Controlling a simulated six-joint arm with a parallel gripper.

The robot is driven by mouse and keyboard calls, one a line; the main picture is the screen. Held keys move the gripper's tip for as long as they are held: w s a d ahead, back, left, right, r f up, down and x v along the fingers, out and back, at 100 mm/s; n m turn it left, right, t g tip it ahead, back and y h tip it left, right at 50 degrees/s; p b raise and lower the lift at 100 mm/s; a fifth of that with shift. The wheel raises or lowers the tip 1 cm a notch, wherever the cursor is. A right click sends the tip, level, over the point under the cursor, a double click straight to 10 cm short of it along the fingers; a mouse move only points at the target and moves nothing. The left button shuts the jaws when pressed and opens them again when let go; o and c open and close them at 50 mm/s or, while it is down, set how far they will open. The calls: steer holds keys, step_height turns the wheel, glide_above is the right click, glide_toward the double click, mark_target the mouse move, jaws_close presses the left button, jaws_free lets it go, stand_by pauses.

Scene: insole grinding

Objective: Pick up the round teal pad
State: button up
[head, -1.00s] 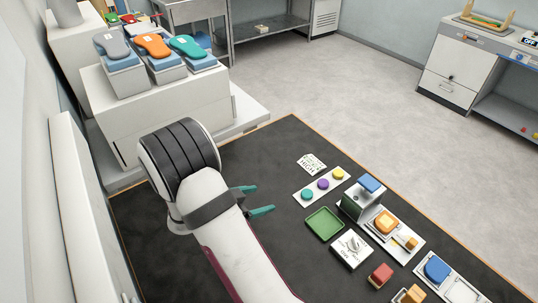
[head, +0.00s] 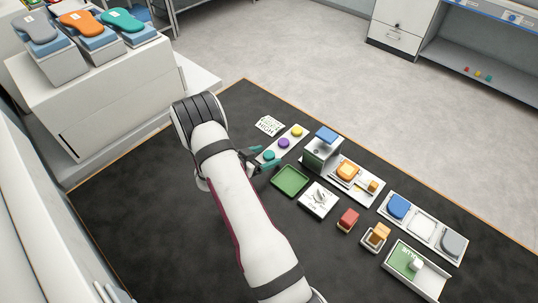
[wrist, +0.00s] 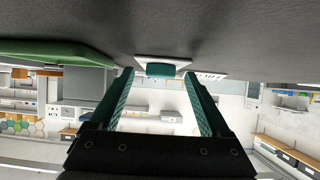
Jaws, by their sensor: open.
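The round teal pad (head: 268,155) sits at the near left end of a white strip (head: 290,140), beside a purple pad (head: 284,143) and a yellow pad (head: 297,131). My gripper (head: 265,159) is open and empty, its two teal fingers low over the mat beside the teal pad. In the wrist view, which is upside down, the teal pad (wrist: 160,70) shows ahead, between the lines of the two open fingertips (wrist: 157,75). Neither finger visibly touches it.
A green tray (head: 291,181) lies close to the right of my fingers. A card with print (head: 269,125) lies beyond the strip, and a grey device with a blue top (head: 322,148) stands to its right. The black mat (head: 150,215) is clear to the left.

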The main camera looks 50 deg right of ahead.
jaws_close()
stand_by(0.3)
steer(key=shift+r, duration=0.1)
